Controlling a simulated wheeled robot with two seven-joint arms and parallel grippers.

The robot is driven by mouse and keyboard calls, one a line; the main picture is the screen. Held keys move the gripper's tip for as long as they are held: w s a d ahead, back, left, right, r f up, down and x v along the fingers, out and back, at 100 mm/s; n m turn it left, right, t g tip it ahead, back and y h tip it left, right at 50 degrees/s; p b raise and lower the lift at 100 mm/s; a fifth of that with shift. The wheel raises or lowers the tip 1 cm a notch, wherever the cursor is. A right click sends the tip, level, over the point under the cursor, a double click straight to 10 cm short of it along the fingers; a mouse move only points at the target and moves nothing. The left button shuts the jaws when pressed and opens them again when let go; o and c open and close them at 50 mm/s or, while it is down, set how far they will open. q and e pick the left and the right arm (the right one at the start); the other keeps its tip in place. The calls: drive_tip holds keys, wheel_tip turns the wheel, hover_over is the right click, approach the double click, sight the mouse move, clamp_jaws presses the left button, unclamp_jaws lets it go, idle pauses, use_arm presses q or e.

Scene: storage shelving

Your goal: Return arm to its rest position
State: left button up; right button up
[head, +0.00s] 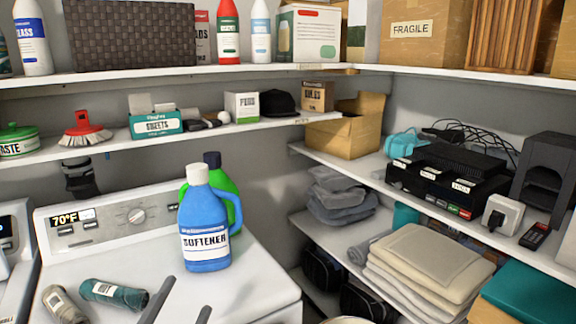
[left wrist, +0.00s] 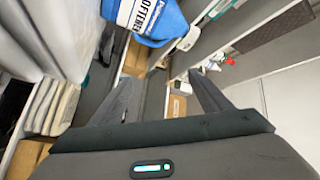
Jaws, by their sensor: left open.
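My left gripper (head: 182,296) shows at the bottom of the head view as two dark grey fingers, spread apart with nothing between them. The fingers also show in the left wrist view (left wrist: 165,98), open and empty. A blue softener bottle (head: 206,225) with a white cap stands upright on the white washer top (head: 262,272), just beyond the fingers and apart from them in the picture. It also shows at the top of the left wrist view (left wrist: 150,20). A green bottle (head: 226,186) with a dark cap stands partly hidden behind it. My right gripper is in neither view.
Shelves (head: 250,130) with boxes and bottles line the back wall. The right shelves hold electronics (head: 450,175) and folded textiles (head: 420,262). The washer top right of the blue bottle is clear.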

use_arm(q)
drive_tip(key=s+a+f+n+g+y, duration=0.2)
drive_tip(key=s+f+n+g, duration=0.2)
drive_tip(key=f, duration=0.6)
drive_tip(key=s+a+f+n+g+y, duration=0.2)
drive_tip(key=s+a+f+n+g, duration=0.15)
drive_tip(key=f, duration=0.55)
drive_tip(key=s+d+f+n+g, duration=0.15)
drive_tip(key=s+f+g, duration=0.25)
drive_tip(key=s+f, duration=0.5)
drive_tip(key=s+d+f+n+g, duration=0.15)
drive_tip(key=s+f+g, duration=0.35)
drive_tip(key=s, duration=0.8)
wheel_tip(320, 180, down, 28)
drive_tip(key=g, duration=0.1)
drive_tip(key=s+a+f+g, duration=0.1)
drive_tip(key=s+a+f, duration=0.2)
drive_tip(key=s+f, duration=1.5)
drive_tip(key=shift+s, duration=0.5)
drive_tip(key=shift+a+n+g, duration=0.1)
drive_tip(key=shift+n+g, duration=0.15)
